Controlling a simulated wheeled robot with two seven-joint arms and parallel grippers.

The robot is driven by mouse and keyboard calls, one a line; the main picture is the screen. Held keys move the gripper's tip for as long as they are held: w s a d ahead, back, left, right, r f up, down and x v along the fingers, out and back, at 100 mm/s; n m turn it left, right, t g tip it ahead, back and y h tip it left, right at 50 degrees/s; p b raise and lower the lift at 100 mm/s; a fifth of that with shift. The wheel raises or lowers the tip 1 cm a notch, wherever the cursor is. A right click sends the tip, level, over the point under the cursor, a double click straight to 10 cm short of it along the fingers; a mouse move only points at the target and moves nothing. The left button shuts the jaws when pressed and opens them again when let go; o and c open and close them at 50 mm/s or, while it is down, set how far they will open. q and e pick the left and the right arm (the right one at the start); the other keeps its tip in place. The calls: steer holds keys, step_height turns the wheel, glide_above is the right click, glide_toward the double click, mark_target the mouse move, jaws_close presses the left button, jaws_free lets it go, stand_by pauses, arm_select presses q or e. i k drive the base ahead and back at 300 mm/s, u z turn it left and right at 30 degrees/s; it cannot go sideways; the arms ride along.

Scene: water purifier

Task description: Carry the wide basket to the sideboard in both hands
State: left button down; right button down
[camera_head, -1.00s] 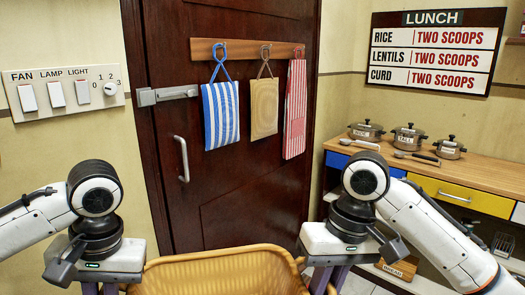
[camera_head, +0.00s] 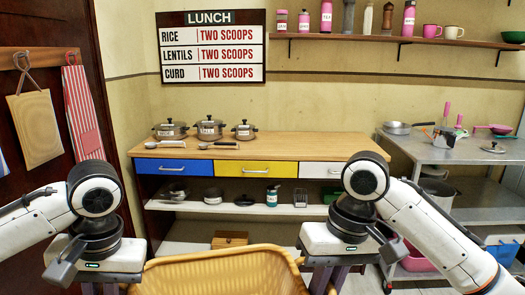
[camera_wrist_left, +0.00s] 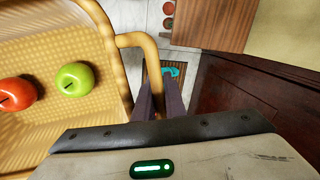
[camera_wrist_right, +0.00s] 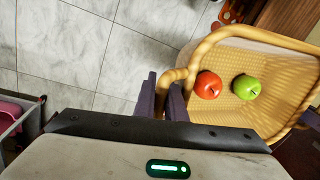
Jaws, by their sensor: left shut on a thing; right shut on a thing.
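The wide yellow wicker basket (camera_head: 215,272) is at the bottom middle of the head view, held in front of me between both arms. My left gripper (camera_wrist_left: 160,92) is shut on the basket's handle loop at one end. My right gripper (camera_wrist_right: 165,92) is shut on the handle at the other end. A red apple (camera_wrist_right: 208,85) and a green apple (camera_wrist_right: 246,87) lie inside the basket; both also show in the left wrist view. The wooden sideboard (camera_head: 310,147) stands ahead against the wall, with blue, yellow and white drawers. My fingers are mostly cut off in the head view.
Three lidded pots (camera_head: 210,129) and spoons stand on the sideboard's left part. The middle and right of its top are clear. A steel table (camera_head: 440,150) with pans stands at right. The dark door (camera_head: 75,150) is at left. The floor shows pale tiles (camera_wrist_right: 75,45).

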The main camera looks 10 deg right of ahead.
mark_target(320, 143)
steer(key=z, duration=0.45)
steer(key=i, duration=2.15)
steer(key=z, duration=0.35)
steer(key=i, duration=1.5)
